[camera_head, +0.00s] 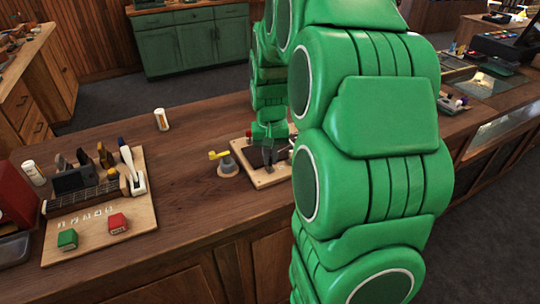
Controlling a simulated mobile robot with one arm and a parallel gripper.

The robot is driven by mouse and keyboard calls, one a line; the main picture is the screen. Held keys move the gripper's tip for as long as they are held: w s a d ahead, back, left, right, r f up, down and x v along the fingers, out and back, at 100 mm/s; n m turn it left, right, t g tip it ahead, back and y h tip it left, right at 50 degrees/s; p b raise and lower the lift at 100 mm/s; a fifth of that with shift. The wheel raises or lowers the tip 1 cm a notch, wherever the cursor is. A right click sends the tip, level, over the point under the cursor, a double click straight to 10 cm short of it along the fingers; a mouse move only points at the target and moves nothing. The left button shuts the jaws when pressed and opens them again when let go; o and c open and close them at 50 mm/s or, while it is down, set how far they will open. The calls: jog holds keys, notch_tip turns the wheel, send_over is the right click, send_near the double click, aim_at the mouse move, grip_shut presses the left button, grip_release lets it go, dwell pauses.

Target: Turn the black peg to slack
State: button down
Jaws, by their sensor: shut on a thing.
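My green arm reaches down to a small light wooden board (263,180) on the counter. My gripper (268,158) points down at this board, its dark fingers close together and shut on a small dark piece, which appears to be the black peg. The peg itself is mostly hidden by the fingers, and its angle cannot be made out. A small red part (249,134) shows at the board's back left. My arm covers the board's right side.
A yellow-handled piece on a round grey base (228,168) stands just left of the board. A tool board (140,212) with red and green blocks lies at left. Counter between them is clear.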

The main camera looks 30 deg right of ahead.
jog(key=c, duration=1.2)
grip_release()
jog(key=shift+r, duration=0.15)
notch_tip(320, 180, up, 8)
jog(key=shift+f, duration=0.2)
